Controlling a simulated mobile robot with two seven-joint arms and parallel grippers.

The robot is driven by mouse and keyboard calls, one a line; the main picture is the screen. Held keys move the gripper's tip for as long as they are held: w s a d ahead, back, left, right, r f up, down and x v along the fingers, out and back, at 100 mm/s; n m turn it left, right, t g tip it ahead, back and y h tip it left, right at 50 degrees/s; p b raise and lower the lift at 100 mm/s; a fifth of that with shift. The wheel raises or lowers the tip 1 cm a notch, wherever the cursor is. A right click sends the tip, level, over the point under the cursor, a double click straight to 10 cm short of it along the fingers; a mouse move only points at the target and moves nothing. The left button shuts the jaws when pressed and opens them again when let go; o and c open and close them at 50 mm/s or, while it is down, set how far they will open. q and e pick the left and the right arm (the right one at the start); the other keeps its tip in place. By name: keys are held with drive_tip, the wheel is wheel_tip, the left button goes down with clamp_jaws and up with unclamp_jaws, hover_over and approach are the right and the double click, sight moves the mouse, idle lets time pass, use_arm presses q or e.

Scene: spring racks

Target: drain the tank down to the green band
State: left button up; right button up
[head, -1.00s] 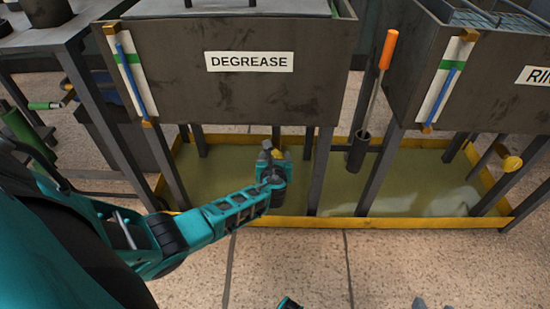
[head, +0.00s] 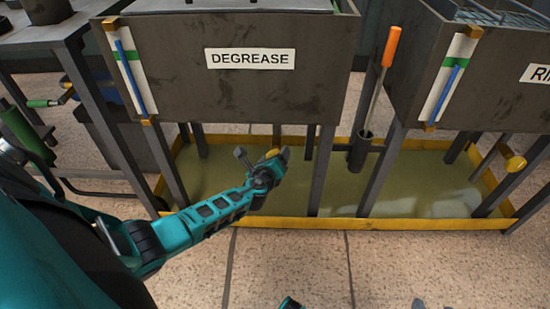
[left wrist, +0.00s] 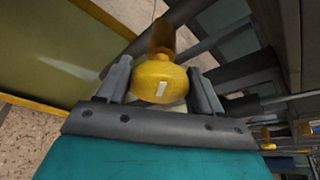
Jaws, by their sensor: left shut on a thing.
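The DEGREASE tank (head: 220,95) is a dark metal box on legs. Its gauge (head: 142,80) is a white strip at the left end of its front, with a green band (head: 122,56) and a blue column (head: 126,62). The top of the blue column stands above the green band. Below the tank, my left gripper (head: 273,165) is shut on a round yellow valve knob (head: 272,153). In the left wrist view the knob (left wrist: 160,80) sits between both fingers, with a white mark on its face.
A second tank (head: 480,75) at right has a similar gauge and its own yellow knob (head: 515,163). An orange-handled tool (head: 391,47) stands in a dark holder (head: 359,152) between the tanks. A yellow-rimmed tray (head: 370,223) lies under both. Tank legs stand close around my left gripper.

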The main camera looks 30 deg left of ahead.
use_arm(q)
drive_tip(key=shift+f+n, duration=0.1)
drive_tip(key=shift+n, duration=0.4)
use_arm(e)
drive_tip(key=shift+w+r, duration=0.15)
use_arm(q)
drive_tip(key=shift+n+t+h, duration=0.3)
use_arm(e)
drive_tip(key=shift+d, duration=0.1)
use_arm(q)
drive_tip(key=o, duration=1)
drive_tip(key=p+v, duration=0.4)
drive_tip(key=v, duration=0.9)
use_arm(e)
drive_tip(key=shift+s+d+r, duration=0.2)
drive_tip(key=shift+d+r, duration=0.15)
drive_tip(key=shift+r, duration=0.1)
drive_tip(key=shift+s+d+r, duration=0.15)
drive_tip(key=shift+d+r, duration=0.15)
drive_tip(key=shift+r, duration=0.15)
use_arm(q)
drive_tip(key=shift+f, duration=0.1)
